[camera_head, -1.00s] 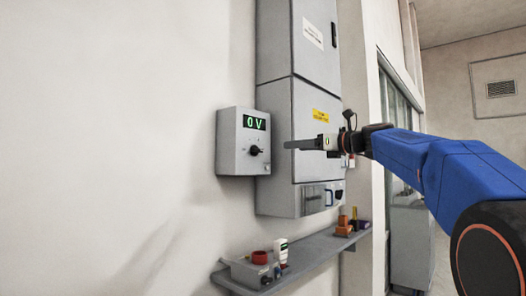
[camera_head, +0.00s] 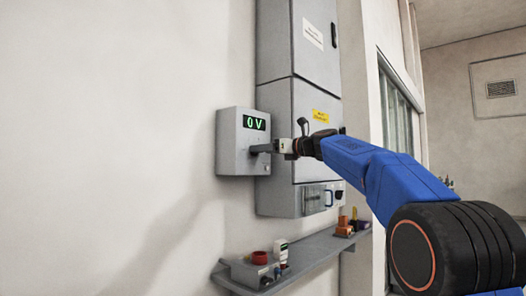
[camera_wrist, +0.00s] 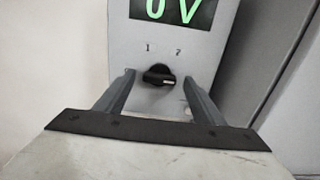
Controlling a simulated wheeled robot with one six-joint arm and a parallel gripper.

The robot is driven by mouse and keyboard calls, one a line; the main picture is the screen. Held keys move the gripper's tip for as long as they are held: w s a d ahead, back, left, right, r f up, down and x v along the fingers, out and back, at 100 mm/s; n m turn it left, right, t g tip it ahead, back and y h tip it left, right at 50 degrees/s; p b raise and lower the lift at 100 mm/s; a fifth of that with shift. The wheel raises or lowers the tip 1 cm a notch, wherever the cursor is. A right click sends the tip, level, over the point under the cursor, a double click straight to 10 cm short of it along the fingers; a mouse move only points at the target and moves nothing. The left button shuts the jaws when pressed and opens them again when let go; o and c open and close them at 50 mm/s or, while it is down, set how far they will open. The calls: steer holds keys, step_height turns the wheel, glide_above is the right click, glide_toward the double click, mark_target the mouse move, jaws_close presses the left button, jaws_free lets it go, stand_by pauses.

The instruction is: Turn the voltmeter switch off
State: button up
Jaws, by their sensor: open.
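The voltmeter (camera_head: 229,135) is a grey box on the wall with a green display (camera_head: 254,123) reading 0 V; it also shows in the wrist view (camera_wrist: 215,60). Its black rotary switch (camera_wrist: 158,75) sits below the marks 1 and 2, with its white pointer line toward the lower right. My gripper (camera_wrist: 158,88) is open, with one finger on each side of the switch and a gap to it on both sides. I cannot tell whether the fingers touch the panel.
A tall grey cabinet (camera_head: 299,95) stands directly right of the voltmeter. A shelf (camera_head: 318,252) below carries a grey box with a red part (camera_head: 259,257), a white item (camera_head: 281,251) and small coloured pieces. The wall to the left is bare.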

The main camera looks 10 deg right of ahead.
steer(key=shift+w+a, duration=0.3)
steer(key=shift+w, duration=0.05)
steer(key=c, duration=1)
steer(key=shift+c, duration=0.2)
